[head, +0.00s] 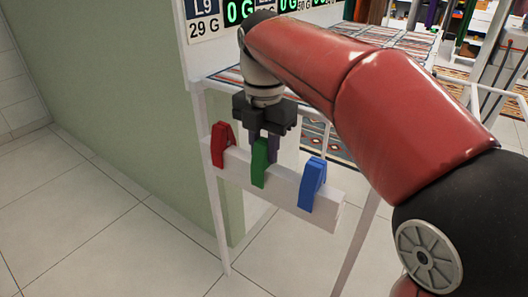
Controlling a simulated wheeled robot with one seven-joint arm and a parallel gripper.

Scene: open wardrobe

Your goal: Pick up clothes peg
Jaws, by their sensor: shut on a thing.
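Three clothes pegs stand clipped along a white bar (233,175) at the front of a white stand. The red peg (220,146) is at the left, the green peg (260,164) in the middle and the blue peg (312,184) at the right. My gripper (264,152) reaches down from above at the green peg. Its dark fingers are shut on the upper part of the green peg, which still straddles the bar. The exact contact is partly hidden behind the peg.
A patterned shelf surface (226,75) lies behind my gripper, below a board with number displays (232,14). A green wall (130,100) stands at the left. White legs (215,215) hold up the stand. The tiled floor in front is clear.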

